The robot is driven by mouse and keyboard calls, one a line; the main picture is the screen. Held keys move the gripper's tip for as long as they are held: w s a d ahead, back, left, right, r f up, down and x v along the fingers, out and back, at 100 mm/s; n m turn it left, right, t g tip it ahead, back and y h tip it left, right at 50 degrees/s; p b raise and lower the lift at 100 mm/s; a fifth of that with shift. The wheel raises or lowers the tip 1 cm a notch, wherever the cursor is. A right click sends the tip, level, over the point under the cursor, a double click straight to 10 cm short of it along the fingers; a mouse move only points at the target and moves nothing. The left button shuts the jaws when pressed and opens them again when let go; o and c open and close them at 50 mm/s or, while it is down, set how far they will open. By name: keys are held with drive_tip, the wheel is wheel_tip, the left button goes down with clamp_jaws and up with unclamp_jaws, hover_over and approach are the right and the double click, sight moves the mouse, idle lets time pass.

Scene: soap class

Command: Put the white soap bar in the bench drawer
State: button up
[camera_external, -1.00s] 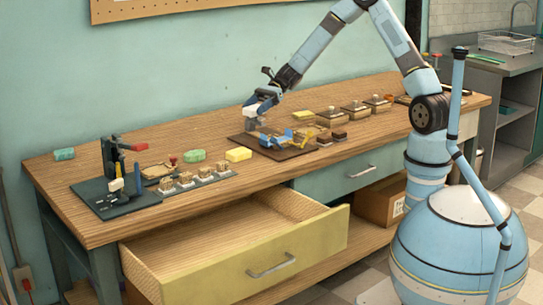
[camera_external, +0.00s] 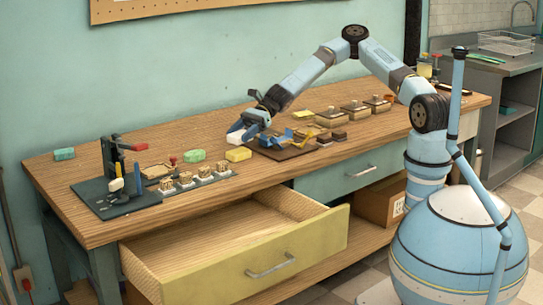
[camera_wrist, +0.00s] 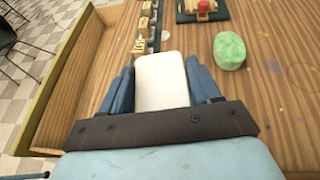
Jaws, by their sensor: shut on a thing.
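The white soap bar (camera_wrist: 162,82) is held between the blue fingers of my gripper (camera_wrist: 161,88) in the wrist view. In the external view my gripper (camera_external: 243,133) is shut on it, over the middle of the bench near the yellow block, and a white end of the soap (camera_external: 236,127) shows. The bench drawer (camera_external: 300,248) with a yellow front stands pulled open at the lower left, its visible inside bare. The drawer (camera_wrist: 52,95) also shows at the left in the wrist view. The soap is apart from the drawer.
A green soap (camera_external: 195,156) and a yellow block (camera_external: 238,154) lie on the bench top (camera_external: 90,165). A dark board (camera_external: 115,200) with tools stands at the left. A dark mat (camera_external: 285,154) with blue parts lies right of my gripper. A teal drawer (camera_external: 335,180) is shut.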

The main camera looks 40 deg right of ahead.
drive_tip(key=s+a+r, duration=0.2)
drive_tip(key=s+a, duration=1.2)
drive_tip(key=s+a+r+m+t, duration=0.1)
drive_tip(key=s+a+r, duration=0.3)
drive_tip(key=s, duration=0.4)
drive_tip(key=s+a+r+t, duration=0.1)
drive_tip(key=s+a+r, duration=0.35)
drive_tip(key=s, duration=0.45)
wheel_tip(320, 180, down, 22)
drive_tip(key=f, duration=0.1)
drive_tip(key=w+a+f, duration=0.1)
drive_tip(key=a+f, duration=0.2)
drive_tip(key=a, duration=0.1)
drive_tip(key=w+a+f, duration=0.2)
drive_tip(key=a+f, duration=0.1)
drive_tip(key=w+a+f, duration=0.1)
drive_tip(key=a+f, duration=0.2)
drive_tip(key=a, duration=0.1)
drive_tip(key=shift+w+a, duration=0.3)
drive_tip(key=shift+a, duration=0.05)
drive_tip(key=shift+w+a+f, duration=0.2)
drive_tip(key=shift+a+f, duration=0.25)
drive_tip(key=shift+f, duration=1.5)
drive_tip(key=o, duration=1.1)
